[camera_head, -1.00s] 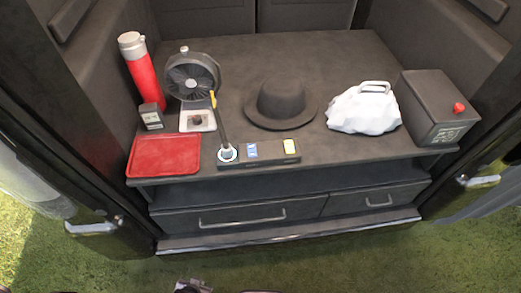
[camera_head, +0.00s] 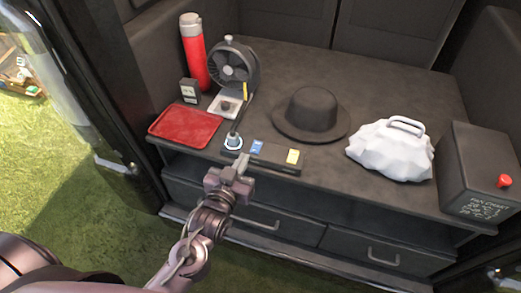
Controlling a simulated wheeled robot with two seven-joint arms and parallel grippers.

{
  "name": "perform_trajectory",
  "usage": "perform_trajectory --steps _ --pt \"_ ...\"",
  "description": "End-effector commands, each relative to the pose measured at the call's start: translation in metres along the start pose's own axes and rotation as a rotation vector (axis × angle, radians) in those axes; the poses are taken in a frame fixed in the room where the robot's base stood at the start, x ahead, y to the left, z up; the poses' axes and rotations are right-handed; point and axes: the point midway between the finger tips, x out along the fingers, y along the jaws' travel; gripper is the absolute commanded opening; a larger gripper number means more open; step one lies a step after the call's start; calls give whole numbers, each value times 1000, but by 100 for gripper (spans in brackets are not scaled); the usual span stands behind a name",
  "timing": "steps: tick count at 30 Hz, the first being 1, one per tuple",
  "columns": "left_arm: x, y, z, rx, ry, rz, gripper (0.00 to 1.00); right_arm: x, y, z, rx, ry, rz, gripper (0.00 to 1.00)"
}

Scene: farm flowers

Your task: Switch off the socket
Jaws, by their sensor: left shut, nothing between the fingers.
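The socket strip (camera_head: 268,154) is a dark bar along the front edge of the cabinet top. A round plug with a light blue ring (camera_head: 233,142) sits at its left end, with a cord rising behind it. My left gripper (camera_head: 239,165) is shut and empty, just in front of and below the plug end of the strip. I cannot tell whether it touches the strip. My right gripper is not in view.
Behind the strip stand a fan (camera_head: 233,70), a red flask (camera_head: 194,52) and a black hat (camera_head: 311,112). A red tray (camera_head: 186,124) lies left. A white bag (camera_head: 392,148) and a dark box with a red button (camera_head: 480,172) stand right. Drawers (camera_head: 362,249) are below.

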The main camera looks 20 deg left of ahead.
Motion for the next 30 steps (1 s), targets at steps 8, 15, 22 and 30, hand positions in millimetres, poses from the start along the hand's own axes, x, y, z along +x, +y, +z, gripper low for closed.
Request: perform_trajectory --steps 8,15,22,30 --pt "0 0 0 0 -1 0 0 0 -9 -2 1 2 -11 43" --pt "21 0 -1 1 1 -2 0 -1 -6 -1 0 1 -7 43" --pt "69 0 -1 0 2 -1 0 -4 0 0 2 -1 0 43" --pt "105 0 19 1 -5 0 0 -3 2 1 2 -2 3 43"
